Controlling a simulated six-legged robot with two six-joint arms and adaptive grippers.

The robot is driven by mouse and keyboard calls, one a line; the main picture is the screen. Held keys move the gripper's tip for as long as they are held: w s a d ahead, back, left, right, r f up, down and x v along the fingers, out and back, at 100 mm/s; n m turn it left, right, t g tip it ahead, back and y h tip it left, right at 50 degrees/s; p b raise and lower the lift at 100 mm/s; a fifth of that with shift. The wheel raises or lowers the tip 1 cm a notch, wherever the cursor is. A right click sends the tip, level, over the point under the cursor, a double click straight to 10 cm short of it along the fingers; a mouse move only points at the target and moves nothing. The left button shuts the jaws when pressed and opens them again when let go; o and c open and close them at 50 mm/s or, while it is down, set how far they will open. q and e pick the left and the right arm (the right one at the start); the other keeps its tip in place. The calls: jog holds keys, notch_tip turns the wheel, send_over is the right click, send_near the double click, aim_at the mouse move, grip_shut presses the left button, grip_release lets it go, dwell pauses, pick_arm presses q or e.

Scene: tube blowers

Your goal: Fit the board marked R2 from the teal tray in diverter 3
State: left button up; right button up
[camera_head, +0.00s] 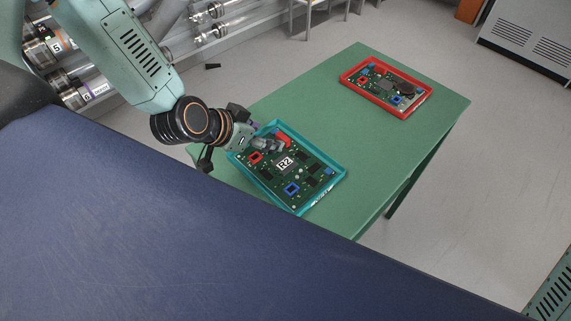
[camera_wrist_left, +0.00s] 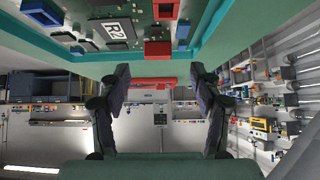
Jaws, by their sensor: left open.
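The green board marked R2 (camera_head: 275,176) lies in the teal tray (camera_head: 319,197) on the green table. Its white R2 label also shows in the left wrist view (camera_wrist_left: 115,28). My left gripper (camera_head: 262,144) is over the left end of the tray, close to the board's red part (camera_head: 284,139). In the left wrist view my gripper (camera_wrist_left: 158,78) has its two fingers wide apart, with nothing held between them. The board (camera_wrist_left: 80,12) and the tray edge (camera_wrist_left: 110,67) are above the fingers in that picture. My right gripper is not in view. Diverter 3 cannot be made out.
A red tray (camera_head: 393,111) with another green board stands at the far end of the green table (camera_head: 300,104). The tabletop between the trays is clear. Clear tubes with numbered fittings (camera_head: 58,45) are at upper left. A grey cabinet (camera_head: 535,38) stands at upper right.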

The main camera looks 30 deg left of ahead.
aim_at(280, 138)
pick_arm(q)
jog(key=shift+w+d+f, duration=0.1)
jog(key=shift+w+f, duration=0.1)
jog(key=shift+w, duration=0.05)
jog(key=shift+w+f+b, duration=0.6)
jog(key=shift+f, duration=0.15)
jog(key=shift+w+d+f+b, duration=0.25)
jog(key=shift+d+f+b, duration=0.1)
jog(key=shift+f+b, duration=0.15)
jog(key=shift+w+d+f+b, duration=0.3)
jog(key=shift+w+d+f, duration=0.15)
jog(key=shift+w, duration=0.1)
jog(key=shift+w+f, duration=0.15)
jog(key=shift+w, duration=0.05)
jog(key=shift+w+a+f, duration=0.1)
jog(key=shift+w+a, duration=0.05)
